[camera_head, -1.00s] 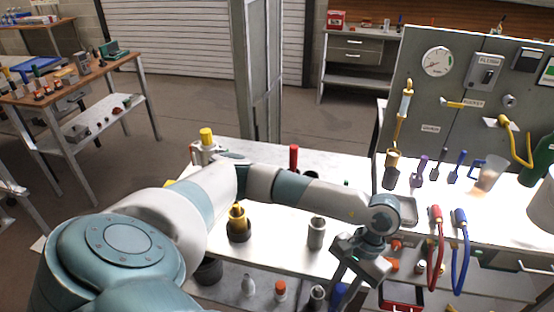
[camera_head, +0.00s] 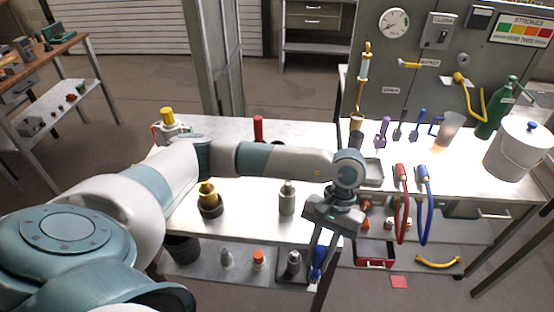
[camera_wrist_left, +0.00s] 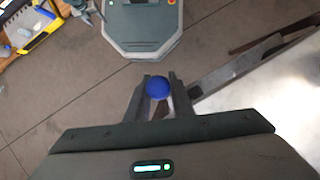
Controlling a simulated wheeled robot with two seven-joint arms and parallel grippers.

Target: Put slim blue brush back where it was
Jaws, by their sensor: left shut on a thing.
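My left gripper (camera_head: 318,266) hangs below its wrist at the front edge of the bench, pointing down. It is shut on a slim blue brush (camera_head: 319,256), with a pale tip at the lower end. In the left wrist view the brush's round blue end (camera_wrist_left: 158,88) sits between the two fingers (camera_wrist_left: 157,95). Another blue tool (camera_head: 417,130) stands at the back of the bench by the panel, beside a dark one (camera_head: 400,129) and a purple one (camera_head: 382,130). My right gripper is not in view.
Red (camera_head: 402,172) and blue (camera_head: 423,174) hoses hang over the front edge right of my wrist. A grey bottle (camera_head: 287,197) and a yellow-topped item (camera_head: 208,195) stand to the left. A lower shelf (camera_head: 210,278) holds small bottles. A white bucket (camera_head: 515,150) stands far right.

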